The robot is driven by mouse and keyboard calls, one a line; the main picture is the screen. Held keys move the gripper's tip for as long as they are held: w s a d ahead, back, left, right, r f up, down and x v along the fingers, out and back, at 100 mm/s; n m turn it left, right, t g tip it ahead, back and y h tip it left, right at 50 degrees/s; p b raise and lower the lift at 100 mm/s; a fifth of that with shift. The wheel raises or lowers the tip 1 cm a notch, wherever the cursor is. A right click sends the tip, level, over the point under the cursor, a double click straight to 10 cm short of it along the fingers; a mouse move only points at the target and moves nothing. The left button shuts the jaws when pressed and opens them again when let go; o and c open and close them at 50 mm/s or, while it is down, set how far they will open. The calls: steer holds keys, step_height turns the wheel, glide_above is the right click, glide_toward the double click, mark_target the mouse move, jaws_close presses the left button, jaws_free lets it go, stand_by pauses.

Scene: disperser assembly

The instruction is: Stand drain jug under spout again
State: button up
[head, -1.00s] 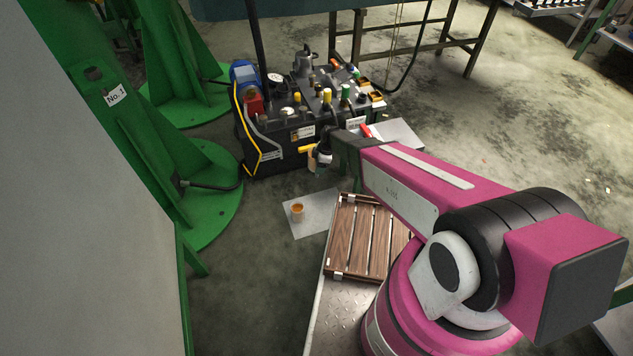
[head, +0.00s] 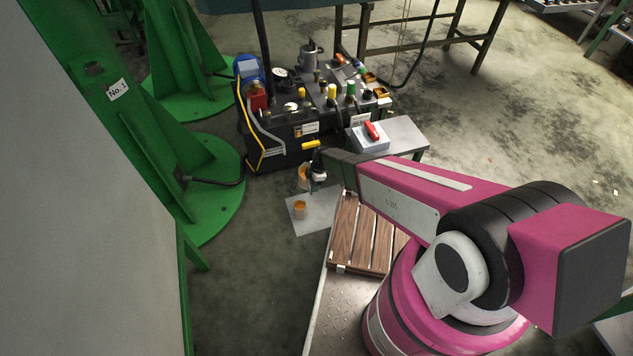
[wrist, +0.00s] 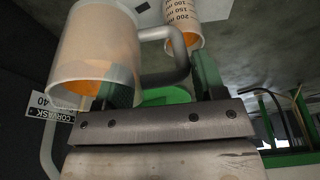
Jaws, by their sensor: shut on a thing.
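My gripper (head: 317,174) is shut on the grey handle of the drain jug (wrist: 95,50), a translucent jug with orange liquid in its lower part. In the head view the jug (head: 304,176) shows as a small orange shape beside my gripper, partly hidden by it. In the wrist view the handle passes between the fingers of my gripper (wrist: 163,85). The yellow-handled tap (head: 311,145) on the front of the dark tank unit (head: 280,153) is just above the jug. The spout's outlet is too small to make out, and I cannot tell whether the jug touches the floor.
A second cup (head: 299,209) with orange contents stands on a pale sheet (head: 322,218) on the floor; a graduated cup (wrist: 184,22) shows in the wrist view. A small grey table (head: 405,136) with a red-topped item is to the right. Green stands (head: 205,190) are left.

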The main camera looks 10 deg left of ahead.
steer(key=shift+w+d+f, duration=0.55)
steer(key=shift+w+f, duration=1.2)
steer(key=shift+w, duration=0.05)
steer(key=shift+w+d+f, duration=0.5)
steer(key=shift+w+f, duration=1.2)
steer(key=shift+w, duration=0.1)
steer(key=shift+w+d+f, duration=0.55)
steer(key=shift+w+f, duration=1.2)
steer(key=shift+w, duration=0.05)
steer(key=shift+f, duration=0.2)
steer(key=o, duration=1.2)
steer(key=shift+o, duration=0.2)
steer(key=v, duration=1.1)
steer(key=shift+a, duration=0.1)
